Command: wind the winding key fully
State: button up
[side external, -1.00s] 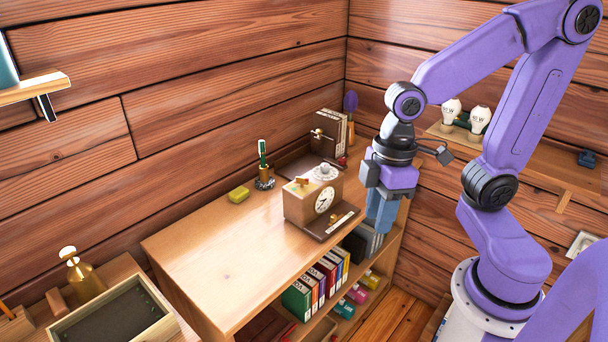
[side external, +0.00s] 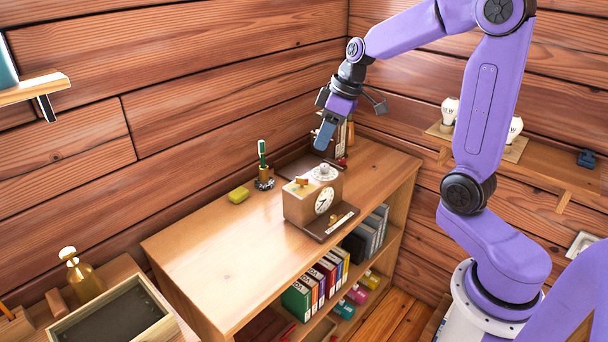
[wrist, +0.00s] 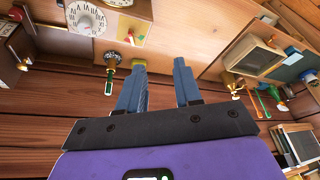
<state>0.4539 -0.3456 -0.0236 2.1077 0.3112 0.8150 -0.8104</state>
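A wooden clock box (side external: 312,200) with a white dial on its front stands on the shelf unit's top. A brass knob (side external: 332,219) shows low in front. I cannot tell which brass part is the winding key. My gripper (side external: 323,140) is above the shelf top, behind the clock box, partly hiding the dark box there. In the wrist view my gripper (wrist: 159,66) has its fingers apart with nothing between them. A numbered white dial (wrist: 85,18) shows at upper left.
Coloured books (side external: 318,284) fill the shelf below. The front left of the shelf top (side external: 215,260) is clear. Wooden walls close off the back.

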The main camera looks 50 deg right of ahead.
jog(key=w+d+m, duration=0.1)
jog(key=w+d, duration=0.1)
jog(key=d, duration=0.2)
send_near(302, 182)
jog(key=shift+t, duration=0.4)
jog(key=x, duration=0.7)
jog(key=shift+f, duration=0.3)
grip_shut()
